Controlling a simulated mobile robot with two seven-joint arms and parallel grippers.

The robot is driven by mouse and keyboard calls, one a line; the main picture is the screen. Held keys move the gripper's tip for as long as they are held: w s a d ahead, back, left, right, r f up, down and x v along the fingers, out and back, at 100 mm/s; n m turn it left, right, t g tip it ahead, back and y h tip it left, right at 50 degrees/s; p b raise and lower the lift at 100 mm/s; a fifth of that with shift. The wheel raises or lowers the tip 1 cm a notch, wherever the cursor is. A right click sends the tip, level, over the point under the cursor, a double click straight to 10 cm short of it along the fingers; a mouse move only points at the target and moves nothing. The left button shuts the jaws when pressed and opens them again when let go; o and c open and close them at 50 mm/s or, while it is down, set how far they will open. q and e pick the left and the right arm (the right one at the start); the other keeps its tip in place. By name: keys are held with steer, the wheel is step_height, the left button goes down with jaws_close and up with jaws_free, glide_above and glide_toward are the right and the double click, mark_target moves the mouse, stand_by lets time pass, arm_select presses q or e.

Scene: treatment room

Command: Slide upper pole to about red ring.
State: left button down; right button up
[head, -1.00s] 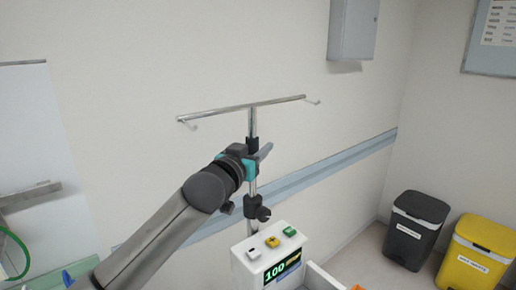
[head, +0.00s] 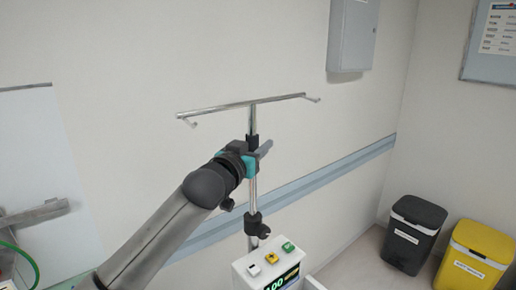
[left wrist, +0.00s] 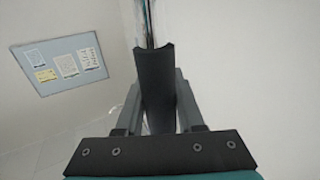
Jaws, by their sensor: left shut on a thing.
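The upper pole (head: 253,119) stands upright in the head view, with a chrome crossbar (head: 250,102) and end hooks on top. My left gripper (head: 250,161) is shut on a dark grip (left wrist: 155,85) on the upper pole, below the crossbar. In the left wrist view the grip sits between the two fingers, with the shiny pole above it. Bare chrome pole runs down from the gripper to a dark clamp collar with a knob (head: 257,228). I cannot make out a red ring. My right gripper is not in view.
A white pump box (head: 247,274) with coloured buttons and a green display stands below the collar. A wall rail (head: 310,184) runs behind the pole. A grey wall cabinet (head: 351,38) hangs upper right. Black (head: 412,235) and yellow (head: 473,259) bins stand at right.

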mark_target(250, 139)
arm_select(q)
step_height(250, 139, up, 4)
steer(key=shift+f+p, duration=0.15)
steer(key=shift+p, duration=0.8)
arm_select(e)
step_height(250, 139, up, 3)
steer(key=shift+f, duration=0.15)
arm_select(q)
steer(key=shift+f, duration=0.1)
steer(key=c, duration=0.5)
jaws_free()
steer(key=shift+f, duration=0.15)
steer(key=shift+s, duration=0.1)
steer(key=shift+s+a+f, duration=0.1)
steer(key=shift+s+a, duration=0.2)
steer(key=shift+s, duration=0.15)
steer(key=b+v, duration=0.2)
steer(key=v, duration=1.2)
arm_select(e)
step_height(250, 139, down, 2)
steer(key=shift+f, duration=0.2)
